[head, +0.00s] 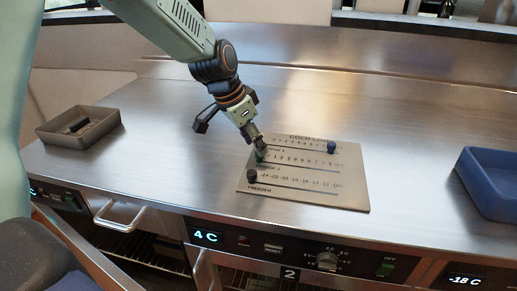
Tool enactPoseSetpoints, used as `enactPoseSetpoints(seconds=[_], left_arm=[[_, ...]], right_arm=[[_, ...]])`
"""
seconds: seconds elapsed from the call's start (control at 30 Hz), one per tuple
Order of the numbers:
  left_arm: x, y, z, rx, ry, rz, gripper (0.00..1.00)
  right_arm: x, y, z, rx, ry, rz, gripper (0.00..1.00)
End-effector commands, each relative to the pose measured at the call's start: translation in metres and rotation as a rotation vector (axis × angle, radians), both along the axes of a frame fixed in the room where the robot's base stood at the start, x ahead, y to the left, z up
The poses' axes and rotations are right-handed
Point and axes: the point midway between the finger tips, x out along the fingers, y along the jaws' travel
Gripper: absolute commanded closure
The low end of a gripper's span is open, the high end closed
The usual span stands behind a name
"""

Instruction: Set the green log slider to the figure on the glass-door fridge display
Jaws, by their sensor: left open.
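The cold log board (350,190) lies on the steel counter with three slider rows. The green slider knob (260,157) is at the left end of the middle row, partly hidden by my gripper. A blue knob (331,147) is toward the right of the top row, and a black knob (252,176) is at the left end of the freezer row. My left gripper (257,146) is open, pointing down at the green knob; I cannot tell whether it touches it. The display (207,236) above the glass door marked 2 reads 4 C. My right gripper is not in view.
A grey-brown tray (108,117) with a dark item stands at the left, and a blue bin (478,195) at the right. Another display (466,281) at bottom right reads -18 C. The counter behind the board is clear.

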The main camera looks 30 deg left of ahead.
Motion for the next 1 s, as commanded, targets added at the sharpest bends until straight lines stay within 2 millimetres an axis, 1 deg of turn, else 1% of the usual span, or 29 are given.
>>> enactPoseSetpoints(seconds=[0.03, 0.2, 0.53, 0.57, 1.0], left_arm=[[0.002, -0.001, -0.009, 0.001, 0.002, 0.001, 0.55], [0.009, -0.005, -0.022, 0.001, 0.001, 0.000, 0.55], [0.012, -0.006, -0.025, -0.001, -0.001, 0.000, 0.55], [0.013, -0.005, -0.025, -0.001, -0.001, 0.000, 0.56], [0.013, -0.005, -0.024, 0.000, -0.001, 0.001, 0.94]], right_arm=[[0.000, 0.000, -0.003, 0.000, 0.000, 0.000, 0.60], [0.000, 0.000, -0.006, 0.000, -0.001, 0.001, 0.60], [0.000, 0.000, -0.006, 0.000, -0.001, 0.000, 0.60], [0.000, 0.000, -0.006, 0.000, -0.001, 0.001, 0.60], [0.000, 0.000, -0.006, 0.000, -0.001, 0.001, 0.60]])
